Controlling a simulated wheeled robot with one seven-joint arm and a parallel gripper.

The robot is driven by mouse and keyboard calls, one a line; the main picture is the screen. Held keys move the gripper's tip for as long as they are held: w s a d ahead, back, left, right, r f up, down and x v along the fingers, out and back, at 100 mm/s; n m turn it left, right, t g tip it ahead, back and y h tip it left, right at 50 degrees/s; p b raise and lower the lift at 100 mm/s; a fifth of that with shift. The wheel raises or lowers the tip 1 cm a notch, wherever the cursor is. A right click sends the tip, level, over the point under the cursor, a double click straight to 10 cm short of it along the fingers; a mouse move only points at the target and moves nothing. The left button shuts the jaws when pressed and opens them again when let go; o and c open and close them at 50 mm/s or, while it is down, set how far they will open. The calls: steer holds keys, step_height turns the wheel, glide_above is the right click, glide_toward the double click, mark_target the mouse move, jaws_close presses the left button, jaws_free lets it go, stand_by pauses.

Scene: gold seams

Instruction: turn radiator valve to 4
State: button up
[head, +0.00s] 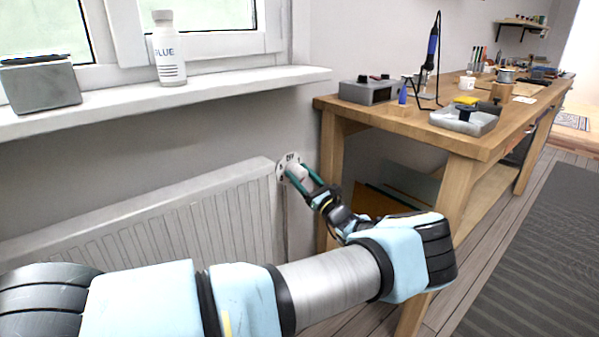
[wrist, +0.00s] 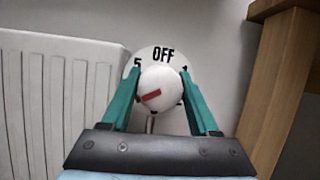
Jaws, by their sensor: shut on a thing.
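The radiator valve has a round white knob (wrist: 163,82) with a red mark on its left side, pointing left and slightly down. In the head view the knob (head: 297,173) sits at the radiator's right end. My gripper (wrist: 160,76) is shut on the knob, one teal finger on each side. My gripper also shows in the head view (head: 296,175), reaching in from the right.
The white radiator (head: 150,220) hangs on the wall left of the valve, under a windowsill (head: 240,84) with a bottle (head: 167,50) and a grey box (head: 40,88). A wooden workbench (head: 400,117) with tools stands close on the right; its leg (wrist: 277,85) is near my gripper.

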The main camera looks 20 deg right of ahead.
steer(key=shift+m+h, duration=0.4)
steer(key=shift+m, duration=0.3)
steer(key=o, duration=1.4)
steer(key=v, duration=1.1)
steer(key=shift+w+f, duration=0.1)
steer(key=shift+f, duration=0.05)
